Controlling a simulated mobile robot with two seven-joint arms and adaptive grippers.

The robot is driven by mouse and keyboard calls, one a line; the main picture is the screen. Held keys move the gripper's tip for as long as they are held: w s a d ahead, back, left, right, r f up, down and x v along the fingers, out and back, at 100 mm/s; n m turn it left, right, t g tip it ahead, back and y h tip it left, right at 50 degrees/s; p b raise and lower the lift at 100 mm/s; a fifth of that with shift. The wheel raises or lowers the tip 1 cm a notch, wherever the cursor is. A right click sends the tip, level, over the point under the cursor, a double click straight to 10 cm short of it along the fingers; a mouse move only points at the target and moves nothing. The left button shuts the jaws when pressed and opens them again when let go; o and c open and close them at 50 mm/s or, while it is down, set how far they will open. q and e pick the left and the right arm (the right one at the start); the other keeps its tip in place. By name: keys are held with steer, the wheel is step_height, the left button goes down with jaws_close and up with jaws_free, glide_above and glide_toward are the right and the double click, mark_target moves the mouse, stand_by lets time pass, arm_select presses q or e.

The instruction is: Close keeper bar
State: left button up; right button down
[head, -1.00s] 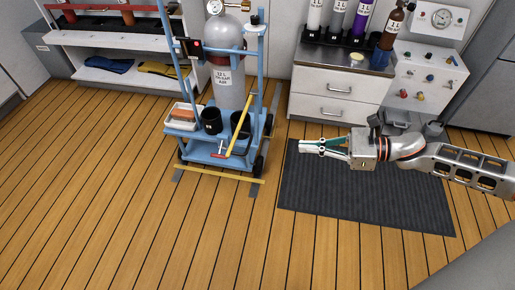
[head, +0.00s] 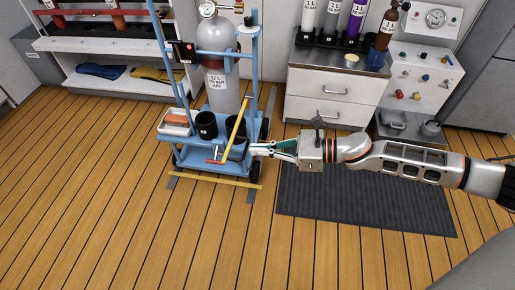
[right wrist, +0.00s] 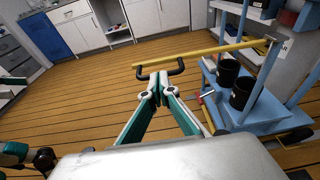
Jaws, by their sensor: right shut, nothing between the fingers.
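The yellow keeper bar (head: 237,120) is on the blue cylinder trolley (head: 207,160), slanting in front of the grey gas cylinder (head: 222,87). In the right wrist view the bar (right wrist: 215,50) reaches out from a blue post, its far end free to the left. A black handle (right wrist: 178,68) hangs under the bar. My right gripper (head: 253,149) is shut and empty at the trolley's right side. In the right wrist view its fingertips (right wrist: 158,96) are just short of the handle; contact cannot be told.
Black cups (head: 206,125) and a white tray (head: 176,122) stand on the trolley's shelf. A dark mat (head: 350,205) lies on the right. A white drawer cabinet (head: 327,97) stands behind. The front-left floor is clear.

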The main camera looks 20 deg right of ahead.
arm_select(q)
steer(key=shift+w+r, duration=0.3)
arm_select(e)
steer(key=shift+w+a, duration=0.2)
arm_select(q)
steer(key=shift+s+f, duration=0.1)
arm_select(e)
steer(key=shift+a, duration=0.1)
